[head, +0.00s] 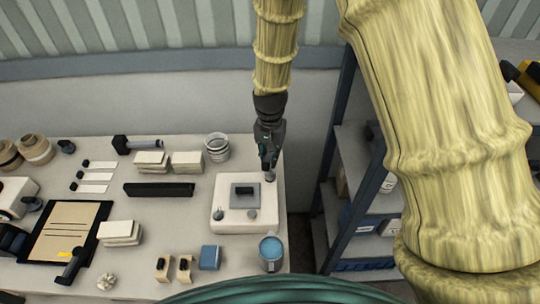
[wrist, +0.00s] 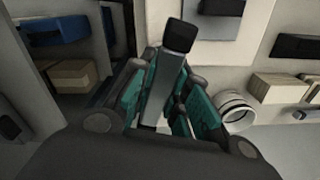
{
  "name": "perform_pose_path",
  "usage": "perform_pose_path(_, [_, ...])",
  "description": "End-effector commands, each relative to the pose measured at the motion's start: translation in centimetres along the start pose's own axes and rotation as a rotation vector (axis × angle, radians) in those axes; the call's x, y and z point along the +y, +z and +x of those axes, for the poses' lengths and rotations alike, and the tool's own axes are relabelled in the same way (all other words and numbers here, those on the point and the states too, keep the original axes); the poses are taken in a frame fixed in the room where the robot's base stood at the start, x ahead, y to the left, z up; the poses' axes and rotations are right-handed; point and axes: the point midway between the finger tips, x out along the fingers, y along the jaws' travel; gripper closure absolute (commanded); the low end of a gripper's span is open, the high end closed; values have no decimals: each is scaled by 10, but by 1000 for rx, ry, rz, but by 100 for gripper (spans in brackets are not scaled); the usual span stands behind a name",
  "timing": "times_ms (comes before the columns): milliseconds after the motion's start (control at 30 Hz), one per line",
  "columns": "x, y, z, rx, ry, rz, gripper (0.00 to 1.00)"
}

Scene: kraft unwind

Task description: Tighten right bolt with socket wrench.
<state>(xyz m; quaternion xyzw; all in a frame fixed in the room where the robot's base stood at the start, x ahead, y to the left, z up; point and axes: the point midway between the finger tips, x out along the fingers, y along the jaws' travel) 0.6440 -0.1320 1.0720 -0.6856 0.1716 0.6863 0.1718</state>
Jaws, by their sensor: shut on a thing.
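My gripper (head: 268,148) is at the back right corner of a white block (head: 233,228) on the bench in the head view. In the wrist view its teal-padded fingers (wrist: 158,100) are closed on the socket wrench (wrist: 163,82), a grey bar with a black end. In the head view a small grey end of the wrench (head: 269,176) shows below the fingers; whether it touches the block cannot be told. The block carries a grey plate with a dark piece (head: 245,190). Two small grey bolt-like parts, left (head: 220,213) and right (head: 251,213), sit along its front.
A blue-topped cup (head: 271,252) stands close in front of the block. A white ring stack (head: 217,147), cartons (head: 186,162) and a black bar (head: 159,190) lie to the left. A shelf rack (head: 362,190) stands right of the bench, across a narrow gap. My arm fills the upper right.

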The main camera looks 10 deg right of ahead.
Motion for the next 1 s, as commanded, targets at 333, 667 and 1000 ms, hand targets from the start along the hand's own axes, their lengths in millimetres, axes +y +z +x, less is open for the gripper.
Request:
perform_pose_path(333, [-1,0,0,0,-1,134,100])
perform_pose_path(667, [-1,0,1,0,0,267,100])
perform_pose_path(1000, [-1,0,1,0,0,265,100])
